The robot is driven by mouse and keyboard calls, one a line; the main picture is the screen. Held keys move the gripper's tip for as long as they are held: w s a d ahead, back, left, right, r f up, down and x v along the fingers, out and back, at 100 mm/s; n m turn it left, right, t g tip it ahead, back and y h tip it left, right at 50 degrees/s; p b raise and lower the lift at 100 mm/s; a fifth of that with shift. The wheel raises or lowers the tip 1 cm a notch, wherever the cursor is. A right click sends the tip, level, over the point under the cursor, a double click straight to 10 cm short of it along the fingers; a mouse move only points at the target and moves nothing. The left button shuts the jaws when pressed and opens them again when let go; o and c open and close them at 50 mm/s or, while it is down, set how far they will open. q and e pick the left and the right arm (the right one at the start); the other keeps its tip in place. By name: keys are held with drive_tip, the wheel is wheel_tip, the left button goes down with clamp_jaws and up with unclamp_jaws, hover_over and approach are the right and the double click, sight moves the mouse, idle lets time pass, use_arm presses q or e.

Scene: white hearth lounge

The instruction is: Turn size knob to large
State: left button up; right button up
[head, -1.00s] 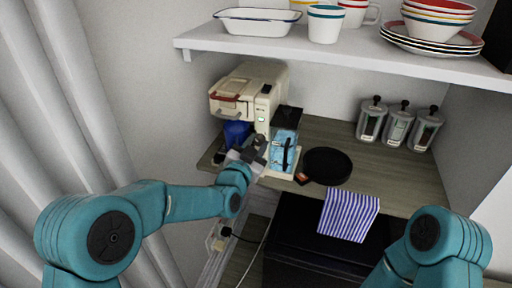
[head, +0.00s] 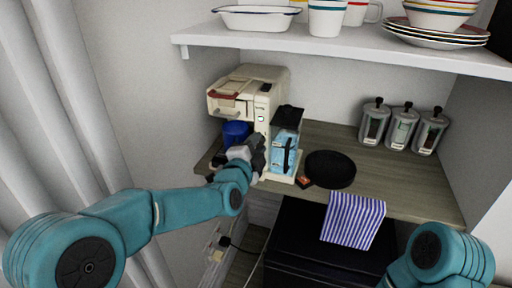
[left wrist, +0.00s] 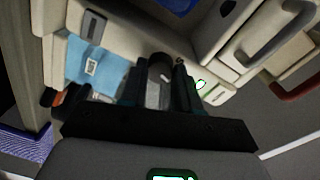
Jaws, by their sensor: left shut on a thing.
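The cream coffee machine (head: 262,82) stands at the left end of the wooden counter, with a blue cup (head: 236,133) under its front and a light-blue water tank (head: 284,147) on its right. My left gripper (head: 250,155) is at the machine's lower front. In the left wrist view, the left gripper (left wrist: 160,88) is shut on a small grey part with a dark rounded top, seemingly the size knob (left wrist: 156,70). The fingers hide most of it, so its setting cannot be read. A green-ringed mark (left wrist: 200,85) shows on the panel beside the fingers. My right gripper is out of view.
A black round plate (head: 330,168) lies right of the machine. Several lidded jars (head: 402,127) stand at the back right. A striped towel (head: 353,218) hangs over the counter's front edge. A white shelf (head: 330,48) with dishes is above.

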use_arm(q)
drive_tip(key=m+p, duration=0.1)
drive_tip(key=m, duration=0.3)
drive_tip(key=shift+m, duration=0.4)
drive_tip(key=shift+y, duration=0.3)
drive_tip(key=o, duration=1.1)
drive_tip(key=shift+c, duration=0.2)
drive_tip(key=b+v, duration=0.1)
drive_tip(key=v, duration=1.5)
drive_tip(key=shift+s, duration=0.15)
